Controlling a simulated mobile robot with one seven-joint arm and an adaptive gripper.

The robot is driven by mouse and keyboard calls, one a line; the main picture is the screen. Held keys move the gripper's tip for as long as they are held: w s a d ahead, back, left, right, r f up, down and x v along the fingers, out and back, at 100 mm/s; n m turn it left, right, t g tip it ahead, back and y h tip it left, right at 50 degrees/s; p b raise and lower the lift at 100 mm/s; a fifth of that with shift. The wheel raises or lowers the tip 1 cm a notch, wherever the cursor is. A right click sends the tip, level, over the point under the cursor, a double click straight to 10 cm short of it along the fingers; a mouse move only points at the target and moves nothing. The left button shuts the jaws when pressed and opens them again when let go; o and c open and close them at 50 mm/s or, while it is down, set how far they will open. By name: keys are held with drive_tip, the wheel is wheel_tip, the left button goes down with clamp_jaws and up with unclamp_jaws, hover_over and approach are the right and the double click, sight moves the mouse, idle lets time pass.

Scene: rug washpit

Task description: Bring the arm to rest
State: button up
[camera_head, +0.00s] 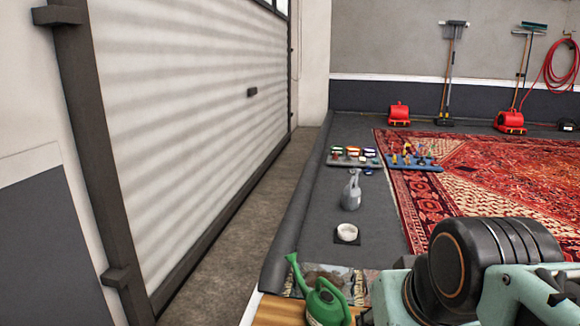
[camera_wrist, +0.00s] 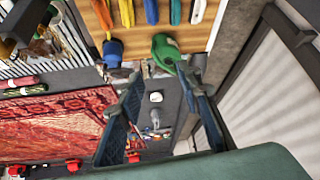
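My gripper (camera_wrist: 160,80) shows in the wrist view with its two dark fingers spread wide. The gap between them is empty, and floor things show through it well beyond the tips. In the head view my arm fills the lower right corner, bent, and the gripper itself is out of that picture. A green watering can (camera_head: 325,303) stands left of the arm on a wooden surface (camera_head: 275,313). The can also shows in the wrist view (camera_wrist: 165,50), beyond the fingers.
A grey spray bottle (camera_head: 352,192) and a white roll-like thing (camera_head: 347,232) stand on the dark floor. Trays of small coloured items (camera_head: 428,168) lie by the red patterned rug (camera_head: 500,180). A roller door (camera_head: 190,120) is at left. Red blowers (camera_head: 399,114) stand along the back wall.

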wheel_tip(320, 180, up, 30)
drive_tip(key=s+p, duration=0.1)
drive_tip(key=p, duration=3.2)
drive_tip(key=shift+s+a+g, duration=0.3)
drive_tip(key=shift+s+g, duration=0.05)
drive_tip(key=shift+g, duration=0.05)
